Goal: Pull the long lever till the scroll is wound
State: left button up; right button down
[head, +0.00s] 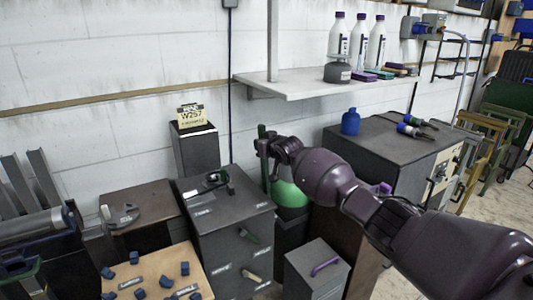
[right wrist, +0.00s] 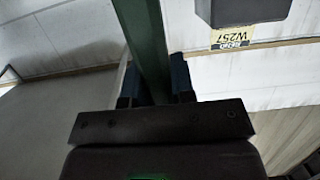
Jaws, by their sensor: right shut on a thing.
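A dark green long lever (head: 262,131) stands upright near the middle of the head view, in front of the white wall. My right gripper (head: 268,149) is at its upper part, at the end of my purple arm. In the right wrist view the green bar of the lever (right wrist: 146,40) runs between the two blue-tipped fingers of my right gripper (right wrist: 154,84), which is shut on it. The lever's lower part is hidden behind the arm and cabinets. I cannot identify the scroll with certainty. My left gripper is not in view.
A grey post with a W257 sign (head: 191,116) stands left of the lever. A dark drawer cabinet (head: 222,212) and a bright green rounded object (head: 288,193) are below. A shelf with bottles (head: 310,84) is above right; a dark cabinet (head: 380,140) stands at right.

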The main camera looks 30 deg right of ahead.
jog(key=w+b, duration=0.1)
jog(key=w+f+g+b, duration=0.1)
jog(key=w, duration=0.1)
jog(key=shift+w+a, duration=0.1)
jog(key=shift+w, duration=0.1)
jog(key=shift+r, duration=0.1)
jog(key=shift+r, duration=0.1)
jog(key=c, duration=1.4)
grip_release()
jog(key=o, duration=0.4)
jog(key=shift+w, duration=0.2)
jog(key=shift+o, duration=0.2)
jog(key=shift+s, duration=0.1)
